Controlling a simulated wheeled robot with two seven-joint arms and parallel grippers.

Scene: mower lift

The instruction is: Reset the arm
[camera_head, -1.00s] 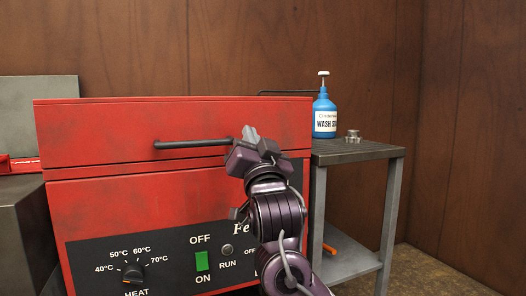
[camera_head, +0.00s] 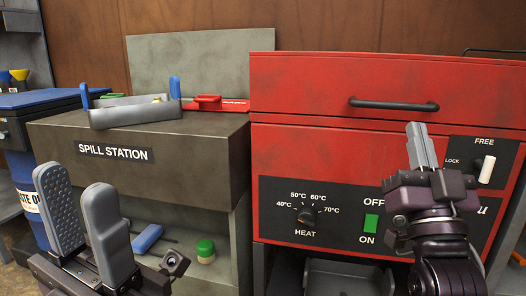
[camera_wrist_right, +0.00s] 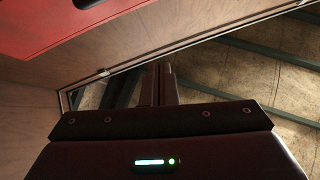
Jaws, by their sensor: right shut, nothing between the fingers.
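My right gripper (camera_head: 421,146) points upward in front of the red machine (camera_head: 330,80), below its black handle (camera_head: 394,104). Its fingers are together with nothing between them. In the right wrist view the same gripper (camera_wrist_right: 160,82) shows its two fingers side by side, shut and empty. My left gripper (camera_head: 82,222) is at the lower left of the head view, in front of the spill station (camera_head: 215,165). Its two grey fingers stand apart with no object between them.
A grey tray (camera_head: 125,116) and a red item (camera_head: 222,104) lie on the spill station. A blue drum (camera_head: 28,190) stands at the left. A green-capped jar (camera_head: 205,250) and blue item (camera_head: 148,238) sit on the lower shelf. The machine has a heat knob (camera_head: 307,216) and white lock lever (camera_head: 487,168).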

